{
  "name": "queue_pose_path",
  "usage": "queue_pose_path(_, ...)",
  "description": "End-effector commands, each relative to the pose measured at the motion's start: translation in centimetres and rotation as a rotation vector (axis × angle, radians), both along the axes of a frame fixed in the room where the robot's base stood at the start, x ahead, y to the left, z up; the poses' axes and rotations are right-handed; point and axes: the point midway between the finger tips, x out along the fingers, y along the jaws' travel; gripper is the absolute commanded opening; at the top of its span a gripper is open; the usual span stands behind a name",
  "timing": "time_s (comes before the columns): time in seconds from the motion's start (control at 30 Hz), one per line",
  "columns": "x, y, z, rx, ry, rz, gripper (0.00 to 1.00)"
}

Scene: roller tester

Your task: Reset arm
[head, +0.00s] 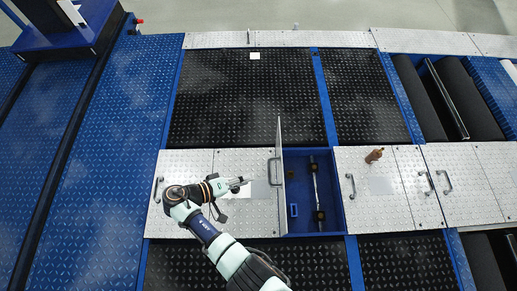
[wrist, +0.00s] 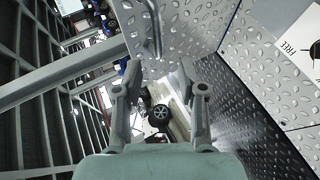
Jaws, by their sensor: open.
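My gripper (head: 243,183) is at the end of my arm, above the silver tread-plate covers left of the open hatch, pointing right. In the wrist view my gripper (wrist: 155,75) has its two fingers spread, with nothing held between them. An upright hatch door (head: 281,165) stands just to the right of my gripper, apart from it in the head view. The door's handle (head: 273,172) faces my gripper, and a handle (wrist: 154,30) on tread plate also shows beyond the fingers in the wrist view.
The open blue compartment (head: 303,165) holds a bar with dark ends (head: 316,188) and a small blue frame (head: 294,210). A brown bottle (head: 374,156) stands on the right-hand cover. Several cover handles stick up. The black plates (head: 245,95) behind are mostly clear.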

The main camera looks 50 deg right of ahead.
Motion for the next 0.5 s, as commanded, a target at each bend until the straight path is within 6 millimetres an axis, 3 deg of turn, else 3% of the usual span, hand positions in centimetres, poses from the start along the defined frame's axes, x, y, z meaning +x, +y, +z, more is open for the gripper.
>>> queue_pose_path(0.2, 0.9, 2.6, 1.1, 0.001, 0.0, 0.001, 0.4)
queue_pose_path(0.5, 1.0, 2.8, 1.2, 0.001, 0.001, -0.001, 0.4)
